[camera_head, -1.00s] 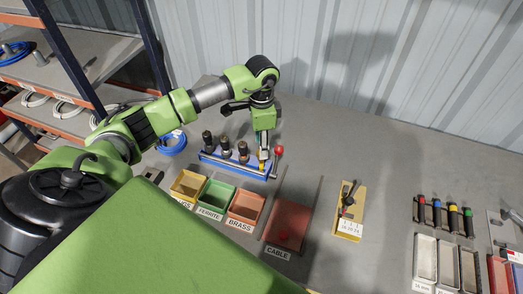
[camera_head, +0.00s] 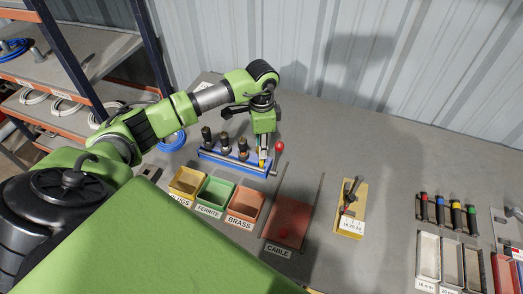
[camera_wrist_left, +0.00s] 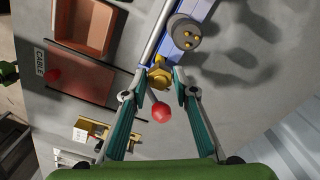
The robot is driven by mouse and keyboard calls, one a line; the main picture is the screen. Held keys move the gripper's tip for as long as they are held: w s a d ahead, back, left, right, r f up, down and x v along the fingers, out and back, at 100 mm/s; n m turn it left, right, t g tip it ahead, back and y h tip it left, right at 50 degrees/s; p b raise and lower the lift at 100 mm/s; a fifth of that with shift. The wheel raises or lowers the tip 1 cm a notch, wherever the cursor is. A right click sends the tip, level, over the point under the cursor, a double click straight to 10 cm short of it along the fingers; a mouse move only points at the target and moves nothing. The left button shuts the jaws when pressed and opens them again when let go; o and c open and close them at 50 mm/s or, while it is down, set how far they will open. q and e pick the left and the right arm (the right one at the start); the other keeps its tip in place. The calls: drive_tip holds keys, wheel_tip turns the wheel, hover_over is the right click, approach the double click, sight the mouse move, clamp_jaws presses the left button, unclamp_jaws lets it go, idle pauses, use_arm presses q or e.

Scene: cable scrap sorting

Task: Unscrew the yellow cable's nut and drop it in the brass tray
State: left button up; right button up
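My left gripper (camera_head: 263,160) points down at the right end of the blue rack (camera_head: 228,162). In the left wrist view its two fingertips (camera_wrist_left: 160,76) lie on either side of a brass-yellow hex nut (camera_wrist_left: 161,77) at the rack's end, and appear to press on it. The nut sits at the rack, not lifted off. The yellow cable is mostly hidden; a bit of yellow (camera_head: 262,165) shows under the fingers in the head view. The brass tray (camera_head: 245,204) is orange, looks empty and stands in front of the rack. My right gripper is not in view.
A red ball knob (camera_wrist_left: 162,113) is close beside the fingers. Other dark-topped posts (camera_head: 224,145) stand on the rack. Yellow lugs tray (camera_head: 187,181), green ferrite tray (camera_head: 215,192) and red cable tray (camera_head: 288,221) flank the brass tray. A yellow stand (camera_head: 349,208) is farther right.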

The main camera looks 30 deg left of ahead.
use_arm(q)
clamp_jaws()
drive_tip(key=o, duration=0.7)
unclamp_jaws()
